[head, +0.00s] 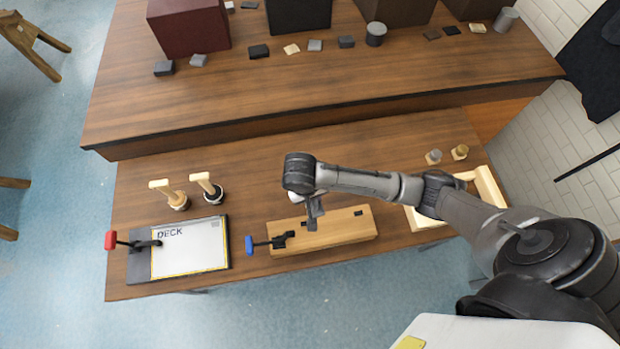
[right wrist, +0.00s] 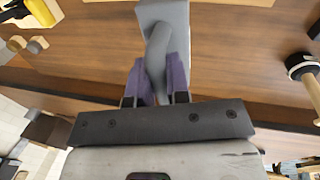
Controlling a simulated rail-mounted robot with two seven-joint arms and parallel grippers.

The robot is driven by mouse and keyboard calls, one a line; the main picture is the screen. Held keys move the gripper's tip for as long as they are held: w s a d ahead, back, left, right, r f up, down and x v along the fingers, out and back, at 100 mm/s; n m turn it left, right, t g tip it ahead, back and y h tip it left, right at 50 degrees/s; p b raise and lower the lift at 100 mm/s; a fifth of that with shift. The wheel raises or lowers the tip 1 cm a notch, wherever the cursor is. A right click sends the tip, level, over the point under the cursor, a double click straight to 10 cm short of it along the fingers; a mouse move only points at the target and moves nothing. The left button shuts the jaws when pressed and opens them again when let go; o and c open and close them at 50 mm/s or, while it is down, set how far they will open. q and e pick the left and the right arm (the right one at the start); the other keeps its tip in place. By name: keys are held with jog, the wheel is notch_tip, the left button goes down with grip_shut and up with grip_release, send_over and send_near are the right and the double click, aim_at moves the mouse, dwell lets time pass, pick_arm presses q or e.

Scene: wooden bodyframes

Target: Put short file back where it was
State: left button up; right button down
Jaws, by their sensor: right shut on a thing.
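My right gripper (head: 314,207) is above the light wooden block in the head view. In the right wrist view its purple fingers (right wrist: 158,72) are shut on a grey bent piece with a blocky end (right wrist: 163,14). I cannot tell whether this piece is the short file. Two wooden-handled tools (head: 164,188) (head: 205,182) stand in small dark round holders left of the gripper, behind the DECK board. I cannot tell whether either is the short file. One dark ring with a wooden handle (right wrist: 302,68) shows at the right of the wrist view. My left gripper is not in view.
The DECK board (head: 195,255) carries a red-handled clamp (head: 125,242). The wooden block (head: 345,232) has a blue-handled clamp (head: 262,243). A pale wooden tray (head: 488,186) and two small cylinders (head: 434,156) (head: 460,152) are at right. A raised shelf (head: 300,95) holds boxes behind.

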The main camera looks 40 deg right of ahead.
jog(key=shift+m, duration=0.7)
jog(key=shift+w+d+f+b, duration=0.85)
jog(key=shift+w+d+f, duration=0.6)
jog(key=shift+f, duration=1.65)
jog(key=shift+w+d+f+b, duration=1)
jog(key=shift+w+f, duration=0.7)
jog(key=shift+f, duration=1.4)
jog(key=shift+w+d+f+b, duration=0.75)
jog(key=shift+w+d+f, duration=0.75)
jog(key=shift+f, duration=1.6)
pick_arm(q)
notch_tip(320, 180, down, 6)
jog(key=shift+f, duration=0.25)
pick_arm(e)
jog(key=shift+w+a, duration=0.1)
jog(key=shift+w, duration=0.05)
jog(key=shift+f, duration=0.15)
jog(key=c, duration=1.1)
grip_release()
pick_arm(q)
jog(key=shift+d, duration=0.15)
